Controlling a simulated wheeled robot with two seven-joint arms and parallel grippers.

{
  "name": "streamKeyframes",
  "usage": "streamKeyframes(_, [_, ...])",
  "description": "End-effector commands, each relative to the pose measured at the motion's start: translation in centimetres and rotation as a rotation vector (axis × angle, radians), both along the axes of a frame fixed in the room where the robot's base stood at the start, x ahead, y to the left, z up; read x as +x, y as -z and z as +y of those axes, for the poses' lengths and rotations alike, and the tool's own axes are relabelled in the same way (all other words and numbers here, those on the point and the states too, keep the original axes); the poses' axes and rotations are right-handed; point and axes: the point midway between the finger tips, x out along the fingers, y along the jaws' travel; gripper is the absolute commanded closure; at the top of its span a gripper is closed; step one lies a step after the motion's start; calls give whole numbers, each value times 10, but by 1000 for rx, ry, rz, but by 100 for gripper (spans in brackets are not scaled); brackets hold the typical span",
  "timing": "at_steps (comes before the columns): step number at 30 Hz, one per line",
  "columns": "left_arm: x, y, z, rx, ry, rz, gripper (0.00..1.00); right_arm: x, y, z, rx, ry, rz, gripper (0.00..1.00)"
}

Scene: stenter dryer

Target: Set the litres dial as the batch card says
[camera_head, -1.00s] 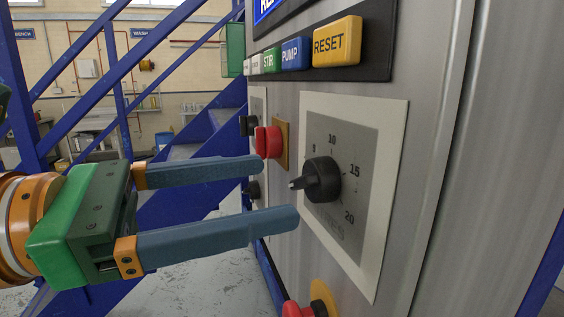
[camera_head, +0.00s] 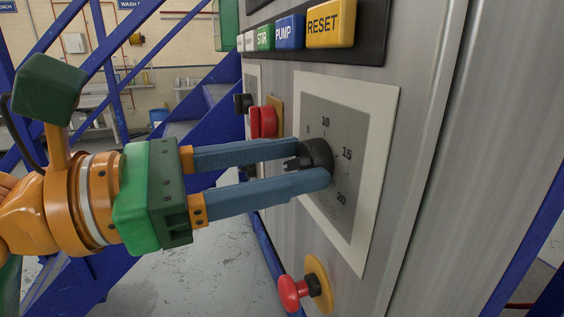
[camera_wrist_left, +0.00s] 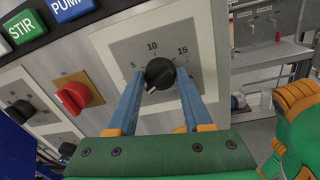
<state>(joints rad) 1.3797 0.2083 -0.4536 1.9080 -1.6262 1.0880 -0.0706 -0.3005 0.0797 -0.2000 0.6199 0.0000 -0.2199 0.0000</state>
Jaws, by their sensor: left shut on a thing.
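The litres dial is a black round knob (camera_head: 316,155) on a grey scale plate (camera_head: 345,125) with a pale border, marked 5, 10, 15 and 20. My left gripper (camera_head: 312,164) is shut on this knob, one blue finger at each side. In the left wrist view the knob (camera_wrist_left: 159,73) sits between the two fingertips, and its pointer ridge slants to the lower left. The number it points at is hard to tell. The batch card is not seen in these frames. My right gripper is not in view.
Above the dial is a row of buttons, with a yellow RESET (camera_head: 331,24) and a blue PUMP (camera_head: 290,32). A red knob (camera_head: 262,122) is left of the dial. A red mushroom button (camera_head: 292,292) sticks out below. Blue stair rails stand behind.

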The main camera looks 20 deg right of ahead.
Motion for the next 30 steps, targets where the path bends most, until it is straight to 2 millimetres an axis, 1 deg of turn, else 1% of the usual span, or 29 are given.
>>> streamKeyframes(5, [0, 2, 0, 2, 0, -62, 100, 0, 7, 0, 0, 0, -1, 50])
streamKeyframes(8, [0, 3, 0, 5, -2, -128, 100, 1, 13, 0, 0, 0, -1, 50])
streamKeyframes(18, [0, 4, 0, 15, -2, -436, 100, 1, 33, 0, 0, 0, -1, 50])
streamKeyframes(30, [-1, 4, 0, 28, -1, -783, 100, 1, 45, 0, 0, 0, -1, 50])
